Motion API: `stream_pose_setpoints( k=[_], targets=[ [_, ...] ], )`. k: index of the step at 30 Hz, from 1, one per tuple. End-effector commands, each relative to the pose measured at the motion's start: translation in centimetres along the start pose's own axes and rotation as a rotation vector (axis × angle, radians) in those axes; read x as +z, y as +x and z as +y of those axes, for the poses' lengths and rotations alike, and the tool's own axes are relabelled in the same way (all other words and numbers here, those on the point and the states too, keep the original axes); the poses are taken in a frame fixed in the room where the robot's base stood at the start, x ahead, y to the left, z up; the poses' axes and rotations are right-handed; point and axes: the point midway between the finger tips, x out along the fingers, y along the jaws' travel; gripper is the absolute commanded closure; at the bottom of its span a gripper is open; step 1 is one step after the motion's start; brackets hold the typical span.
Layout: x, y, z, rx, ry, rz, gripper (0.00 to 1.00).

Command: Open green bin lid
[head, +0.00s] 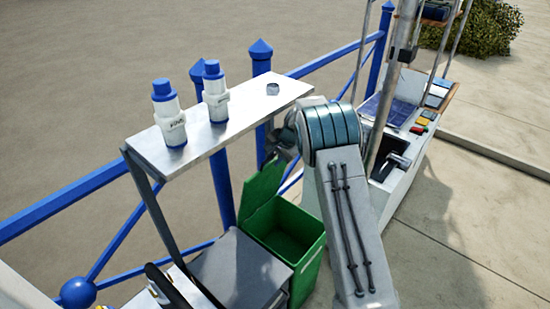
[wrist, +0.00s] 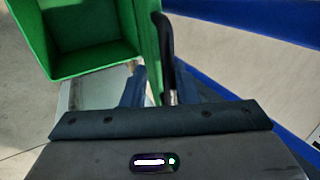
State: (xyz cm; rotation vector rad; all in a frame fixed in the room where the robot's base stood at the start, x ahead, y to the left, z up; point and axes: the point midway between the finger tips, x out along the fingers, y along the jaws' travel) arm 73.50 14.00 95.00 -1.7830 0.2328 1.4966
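The green bin (head: 308,262) stands below the white shelf, and its dark inside shows. Its lid (head: 262,190) is raised, standing steeply at the back left of the opening. In the wrist view the bin (wrist: 95,65) is at upper left, and the lid (wrist: 149,45) shows as a narrow, nearly edge-on strip beside it. My gripper (wrist: 158,88) has its dark fingers apart, one on each side of the lid's edge and a black, bar-like part (wrist: 165,40). Whether the fingers touch the lid is unclear. In the head view my arm hides most of the gripper.
Blue railings (head: 75,205) run behind. A grey box top (head: 240,268) adjoins the bin. A console (head: 405,135) stands at right.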

Motion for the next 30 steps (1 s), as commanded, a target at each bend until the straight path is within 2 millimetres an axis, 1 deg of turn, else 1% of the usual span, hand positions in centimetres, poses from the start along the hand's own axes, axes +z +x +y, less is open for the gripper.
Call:
stream_pose_setpoints(
  k=[7,11,22,26,30],
  targets=[
    [0.0,-0.1,0.0,0.0,0.0,0.0,0.75],
    [-0.1,-0.8,0.0,-0.001,0.001,0.001,0.75],
    [-0.1,-6.0,0.0,-0.002,0.0,0.002,0.75],
    [0.0,-7.1,0.0,-0.001,-0.001,0.001,0.75],
    [0.0,-7.5,0.0,0.0,0.0,0.0,0.75]
  ],
)
